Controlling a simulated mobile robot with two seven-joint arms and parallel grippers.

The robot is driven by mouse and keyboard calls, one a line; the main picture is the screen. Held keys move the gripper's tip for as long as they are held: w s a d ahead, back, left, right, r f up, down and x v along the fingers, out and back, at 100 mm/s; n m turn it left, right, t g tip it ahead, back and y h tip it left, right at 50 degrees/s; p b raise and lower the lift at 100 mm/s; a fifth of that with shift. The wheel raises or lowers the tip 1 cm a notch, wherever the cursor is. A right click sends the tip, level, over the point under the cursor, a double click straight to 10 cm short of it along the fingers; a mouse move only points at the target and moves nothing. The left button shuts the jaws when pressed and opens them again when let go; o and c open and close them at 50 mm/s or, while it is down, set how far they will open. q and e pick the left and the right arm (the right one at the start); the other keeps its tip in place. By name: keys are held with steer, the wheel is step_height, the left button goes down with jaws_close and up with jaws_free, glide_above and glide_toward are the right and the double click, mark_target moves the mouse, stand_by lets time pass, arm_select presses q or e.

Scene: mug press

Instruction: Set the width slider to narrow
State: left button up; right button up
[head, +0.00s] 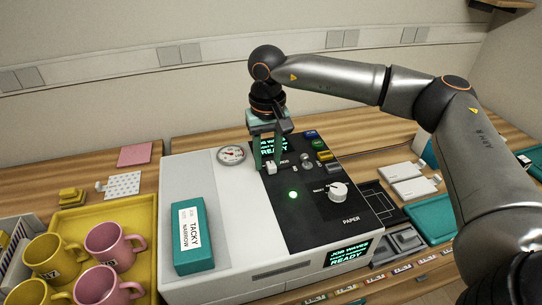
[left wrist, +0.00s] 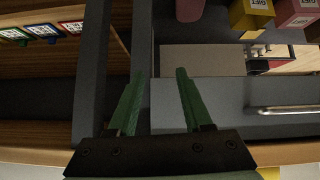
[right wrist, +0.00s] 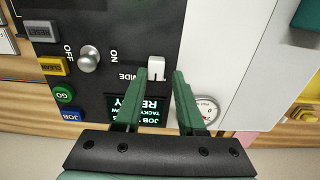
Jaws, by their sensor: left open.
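The width slider's white knob (right wrist: 157,66) stands on the black control panel beside the printed word "WIDE" in the right wrist view. It also shows in the head view (head: 271,168). My right gripper (head: 267,163) points down at it from above. In the right wrist view the green fingers of this gripper (right wrist: 160,73) are apart, with the knob in line with the gap between their tips; I cannot tell whether they touch it. My left gripper (left wrist: 159,72) is open and empty, away from the panel, and not in the head view. The "narrow" end is not readable.
A teal box (head: 190,250) labelled "TACKY NARROW" lies on the machine's white top. A pressure gauge (head: 231,155), a silver toggle (right wrist: 89,58), coloured buttons and a white dial (head: 337,191) surround the slider. Mugs stand on a yellow tray (head: 140,213) at left.

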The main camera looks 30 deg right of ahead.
mark_target(268, 162)
stand_by(0.4)
step_height(268, 162, up, 13)
steer(key=shift+f, duration=0.2)
stand_by(0.7)
